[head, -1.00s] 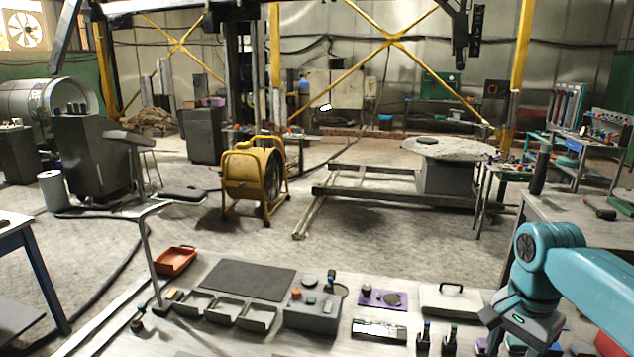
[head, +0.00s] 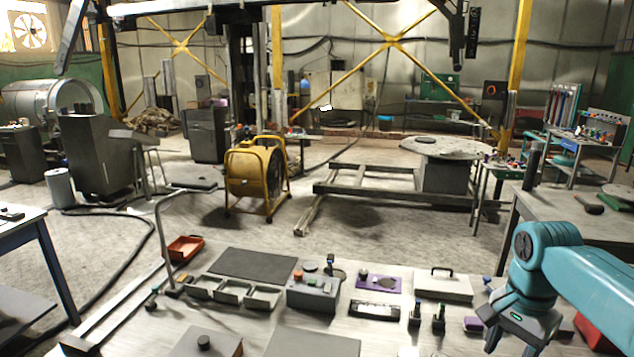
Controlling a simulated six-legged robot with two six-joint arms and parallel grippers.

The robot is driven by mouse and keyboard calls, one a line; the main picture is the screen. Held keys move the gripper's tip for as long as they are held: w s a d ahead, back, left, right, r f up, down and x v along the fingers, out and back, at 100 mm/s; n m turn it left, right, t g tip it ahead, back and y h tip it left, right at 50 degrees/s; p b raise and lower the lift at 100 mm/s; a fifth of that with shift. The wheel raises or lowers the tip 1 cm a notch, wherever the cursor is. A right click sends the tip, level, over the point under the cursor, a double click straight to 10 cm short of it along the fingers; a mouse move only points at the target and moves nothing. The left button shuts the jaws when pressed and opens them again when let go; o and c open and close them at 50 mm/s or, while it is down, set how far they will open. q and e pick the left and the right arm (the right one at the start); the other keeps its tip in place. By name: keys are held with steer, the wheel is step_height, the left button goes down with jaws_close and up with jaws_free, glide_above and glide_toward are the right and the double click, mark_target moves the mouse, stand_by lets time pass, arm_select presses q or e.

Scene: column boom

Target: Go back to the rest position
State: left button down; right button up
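My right arm comes in from the right edge in the head view, with a teal elbow and wrist. My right gripper (head: 517,340) hangs down over the right part of the workbench (head: 240,338). Its two fingers are spread apart, with nothing seen between them; the lowest part is near the bottom edge of the picture. My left gripper and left arm are not in view.
A yellow fan (head: 252,175) and a round-topped table (head: 440,147) stand on open floor beyond.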

steer(key=a+f+n+y, duration=0.1)
steer(key=a+f+n, duration=0.1)
steer(key=f, duration=0.6)
steer(key=s+a+f+n, duration=0.1)
steer(key=a+f+n, duration=0.1)
steer(key=a+f, duration=0.3)
steer(key=a+f+n+y, duration=0.1)
steer(key=a+f, duration=0.3)
steer(key=f, duration=0.7)
steer(key=shift+s+f+n+y, duration=0.25)
steer(key=shift+f+n+y, duration=0.05)
steer(key=shift+f+n, duration=0.1)
steer(key=s+a+f+n, duration=0.1)
steer(key=s+a+f, duration=0.2)
steer(key=s+f, duration=0.3)
steer(key=s+a+f+n+y, duration=0.1)
steer(key=s+a+f+n, duration=0.15)
steer(key=s, duration=0.45)
steer(key=s+a+f+n, duration=0.1)
steer(key=s+a+f, duration=0.2)
steer(key=s+f, duration=0.35)
step_height(320, 180, down, 9)
steer(key=b, duration=1)
steer(key=shift+m, duration=0.25)
